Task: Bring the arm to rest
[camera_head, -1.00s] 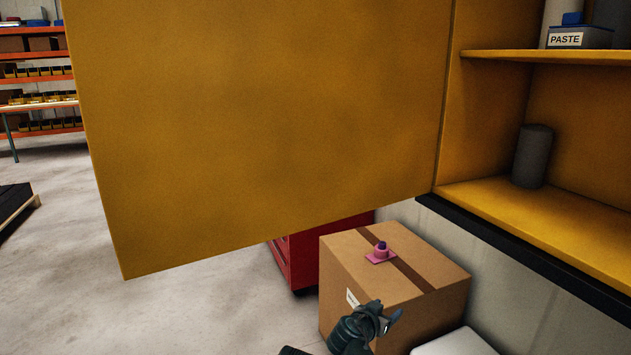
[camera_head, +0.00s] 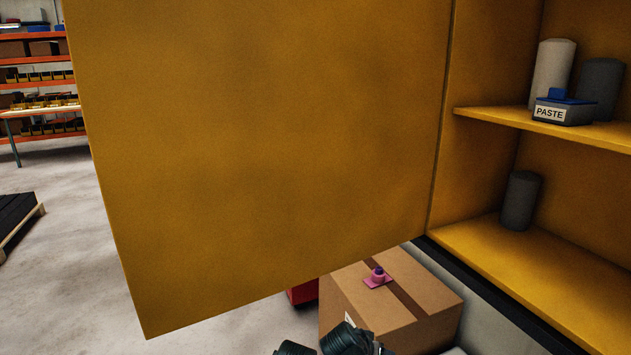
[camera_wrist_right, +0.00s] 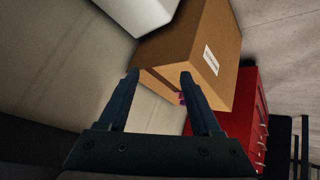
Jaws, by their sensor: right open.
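My right arm shows at the bottom edge of the head view, in front of the cardboard box; its fingertips are mostly cut off there. In the right wrist view my right gripper (camera_wrist_right: 160,75) is open, with nothing between its two dark fingers. Beyond the fingers stands the cardboard box (camera_wrist_right: 190,45), apart from them as far as I can tell. My left gripper is not in view.
A yellow cabinet door (camera_head: 260,150) stands wide open. Its shelves hold a PASTE box (camera_head: 563,111) and grey cylinders (camera_head: 521,200). The cardboard box (camera_head: 430,297) carries a pink item (camera_head: 377,278). A red cabinet (camera_wrist_right: 243,120) stands behind it. Open floor (camera_head: 80,260) lies left.

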